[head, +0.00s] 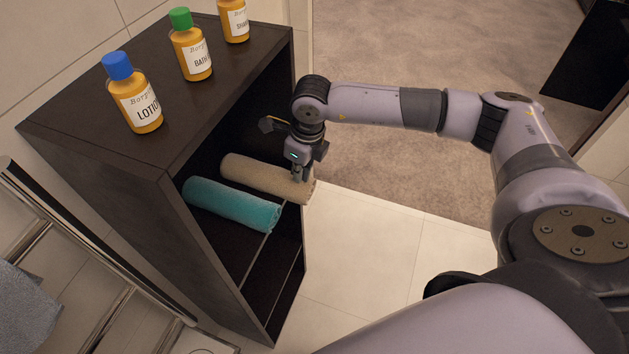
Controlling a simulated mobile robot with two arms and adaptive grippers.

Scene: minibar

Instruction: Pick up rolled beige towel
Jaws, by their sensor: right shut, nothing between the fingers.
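The rolled beige towel (258,176) lies in the upper compartment of the dark shelf unit (103,185), behind a rolled teal towel. Its right end sticks out slightly past the shelf's open front. My right gripper (297,176) points down at the right end of the beige towel. Its fingers are shut with nothing between them, and they overlap the towel's end in the picture. I cannot tell whether they touch it. My left gripper is not in view.
A rolled teal towel (232,204) lies close beside the beige one. Bottles with blue (133,93), green (190,45) and hidden caps (234,19) stand on the unit's top. A metal rack (75,260) is at lower left. Tiled floor (370,250) to the right is clear.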

